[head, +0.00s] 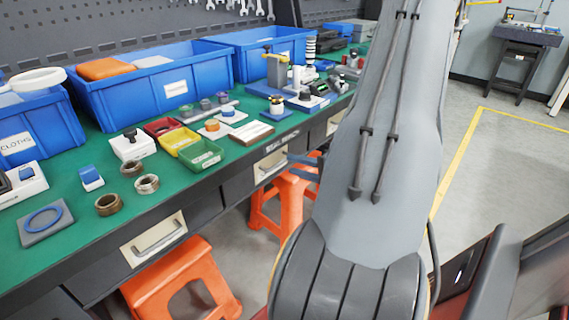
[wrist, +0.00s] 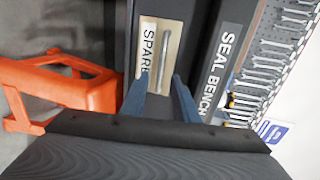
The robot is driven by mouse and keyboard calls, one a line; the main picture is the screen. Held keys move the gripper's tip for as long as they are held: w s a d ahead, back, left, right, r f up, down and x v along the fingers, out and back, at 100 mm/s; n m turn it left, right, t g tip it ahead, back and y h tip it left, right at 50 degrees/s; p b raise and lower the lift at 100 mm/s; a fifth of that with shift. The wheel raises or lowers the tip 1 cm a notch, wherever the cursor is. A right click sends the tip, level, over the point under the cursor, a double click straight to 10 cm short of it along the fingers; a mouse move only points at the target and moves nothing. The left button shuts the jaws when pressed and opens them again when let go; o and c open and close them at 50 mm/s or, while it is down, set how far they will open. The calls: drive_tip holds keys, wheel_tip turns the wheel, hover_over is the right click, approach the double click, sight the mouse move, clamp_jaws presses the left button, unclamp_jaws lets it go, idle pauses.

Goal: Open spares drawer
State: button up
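The spares drawer shows in the wrist view as a dark front with a pale plate lettered "SPARE" (wrist: 149,42), partly hidden by a finger. Its grey bar handle (wrist: 165,58) runs along the plate. In the head view, the middle drawer's handle plate (head: 270,163) is beside my gripper (head: 303,163), which is partly hidden by my arm. The drawer front looks flush with the bench. In the wrist view my gripper (wrist: 160,92) has its two blue-grey fingers apart, pointing at the handle, one to each side. I cannot tell whether they touch it.
Another drawer with a handle (head: 153,240) is at the near left, and one (head: 335,120) is farther along. Orange stools (head: 183,285) stand beneath the bench, one (head: 283,200) close below my gripper. The green bench top (head: 75,190) holds blue bins (head: 160,85) and small parts.

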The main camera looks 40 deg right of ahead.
drive_tip(key=shift+x, duration=2.15)
drive_tip(key=shift+c, duration=0.5)
clamp_jaws()
